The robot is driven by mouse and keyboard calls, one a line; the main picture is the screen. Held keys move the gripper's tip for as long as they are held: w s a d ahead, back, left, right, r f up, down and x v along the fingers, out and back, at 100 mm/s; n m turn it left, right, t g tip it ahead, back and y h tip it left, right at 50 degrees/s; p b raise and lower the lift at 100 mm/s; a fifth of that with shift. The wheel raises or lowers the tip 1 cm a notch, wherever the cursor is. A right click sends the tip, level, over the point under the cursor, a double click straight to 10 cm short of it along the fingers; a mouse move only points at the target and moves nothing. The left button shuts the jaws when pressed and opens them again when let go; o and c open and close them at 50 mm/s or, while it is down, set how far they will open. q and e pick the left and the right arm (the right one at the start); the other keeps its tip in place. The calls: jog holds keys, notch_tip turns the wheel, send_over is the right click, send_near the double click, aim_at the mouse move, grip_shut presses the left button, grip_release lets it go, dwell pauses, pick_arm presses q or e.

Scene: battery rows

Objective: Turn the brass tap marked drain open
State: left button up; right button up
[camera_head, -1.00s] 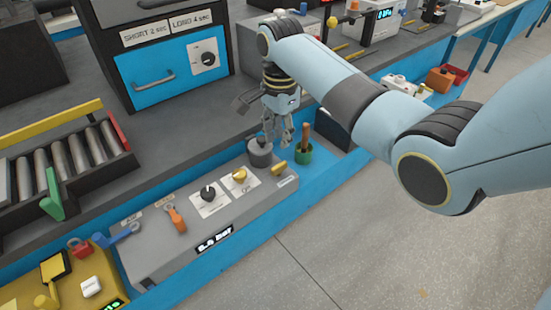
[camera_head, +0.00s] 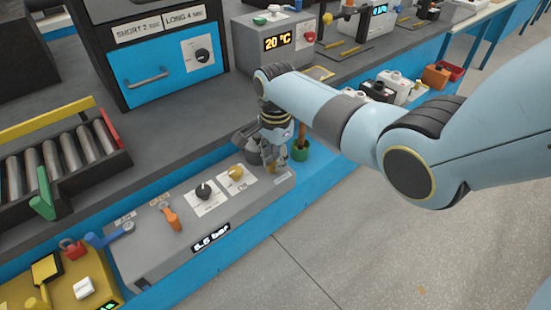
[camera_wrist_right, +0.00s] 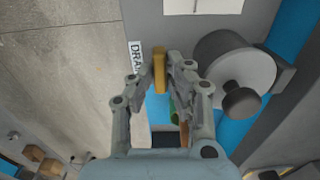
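The brass drain tap (camera_wrist_right: 159,70) shows in the right wrist view as a short yellow handle beside the label DRAIN (camera_wrist_right: 135,58), on the end of the grey panel. My right gripper (camera_wrist_right: 164,72) is open, with its fingertips on either side of the tap and small gaps visible. In the head view, my right gripper (camera_head: 273,163) is low over the right end of the grey panel box (camera_head: 150,262) and hides the tap. My left gripper is not in view.
A grey round pot with a dark knob (camera_wrist_right: 238,85) stands close beside the right finger. A green cup (camera_head: 300,151) is just right of the gripper.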

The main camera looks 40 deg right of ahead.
grip_shut()
jog(key=n+p, duration=0.2)
jog(key=n, duration=0.1)
jog(key=shift+r, duration=0.15)
jog(key=n+p, duration=0.2)
jog(key=n, duration=0.2)
jog(key=shift+n, duration=0.4)
jog(key=n+p, duration=0.1)
jog(key=n, duration=0.9)
jog(key=shift+p, duration=0.35)
jog(key=shift+n, duration=0.3)
jog(key=shift+o, duration=2.1)
grip_release()
